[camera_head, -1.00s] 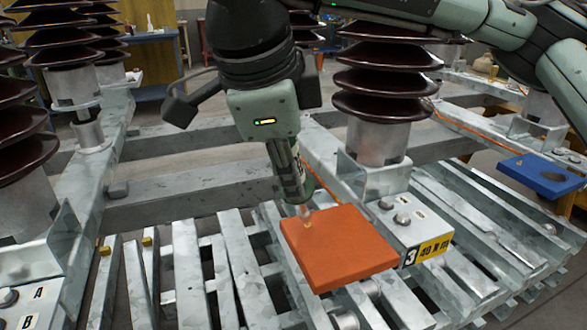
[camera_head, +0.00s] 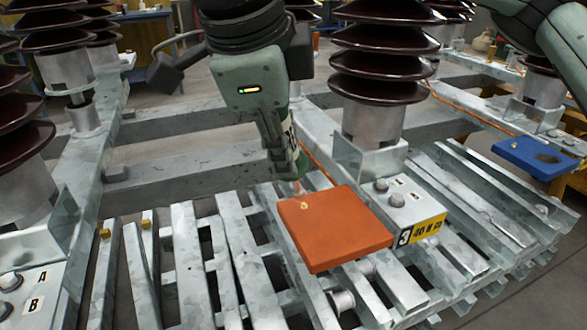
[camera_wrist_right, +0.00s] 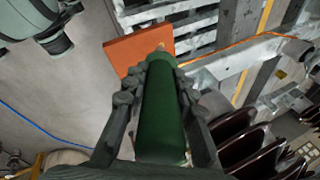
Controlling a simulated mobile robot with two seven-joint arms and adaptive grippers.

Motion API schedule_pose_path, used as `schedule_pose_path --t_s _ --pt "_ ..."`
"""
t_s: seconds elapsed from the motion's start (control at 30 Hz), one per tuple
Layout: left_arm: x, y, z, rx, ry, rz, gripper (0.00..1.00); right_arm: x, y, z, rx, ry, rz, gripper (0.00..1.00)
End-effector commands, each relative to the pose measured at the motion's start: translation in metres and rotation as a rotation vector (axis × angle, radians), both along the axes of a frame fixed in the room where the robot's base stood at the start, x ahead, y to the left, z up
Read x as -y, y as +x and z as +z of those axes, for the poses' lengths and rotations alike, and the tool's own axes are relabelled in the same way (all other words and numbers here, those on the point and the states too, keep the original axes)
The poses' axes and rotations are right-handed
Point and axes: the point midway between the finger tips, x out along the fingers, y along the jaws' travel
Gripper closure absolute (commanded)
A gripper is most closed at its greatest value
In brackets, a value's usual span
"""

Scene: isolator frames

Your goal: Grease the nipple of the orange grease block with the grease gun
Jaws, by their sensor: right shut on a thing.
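The orange grease block (camera_head: 335,235) is a flat square slab lying on the galvanised slats. Its small brass-coloured nipple (camera_head: 304,205) is on the top near the back left corner. My right gripper (camera_head: 284,150) is shut on the dark green grease gun (camera_head: 301,160), which points down at the block. The gun's nozzle end (camera_head: 297,187) is just above and beside the nipple; I cannot tell whether they touch.
A brown ribbed insulator (camera_head: 380,65) stands behind the block. A bolted grey beam (camera_head: 408,203) with a yellow-black label (camera_head: 425,232) is close on its right. A blue block (camera_head: 540,155) is at the far right. Gaps lie between the slats.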

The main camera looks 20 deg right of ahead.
Motion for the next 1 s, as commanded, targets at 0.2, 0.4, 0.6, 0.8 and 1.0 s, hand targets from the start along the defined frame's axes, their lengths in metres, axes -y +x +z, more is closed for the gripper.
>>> schedule_pose_path --t_s 0.2,0.4,0.6,0.8,1.0 --pt "0.000 0.000 0.006 0.000 -0.001 0.000 0.30 -0.002 -0.002 0.010 0.091 0.145 -0.375 1.00" --pt "0.000 0.001 0.009 -0.001 -0.001 0.000 0.30 -0.004 -0.004 0.014 0.212 0.245 -0.699 1.00" --pt "0.000 0.001 0.010 -0.001 -0.001 0.000 0.30 -0.005 -0.005 0.015 0.284 0.281 -0.856 1.00" --pt "0.000 0.000 0.011 0.001 0.000 0.000 0.30 -0.002 -0.002 0.007 0.292 0.285 -0.877 1.00" --pt "0.000 -0.001 0.014 0.001 0.002 0.000 0.30 0.003 0.004 -0.010 0.292 0.285 -0.877 1.00"
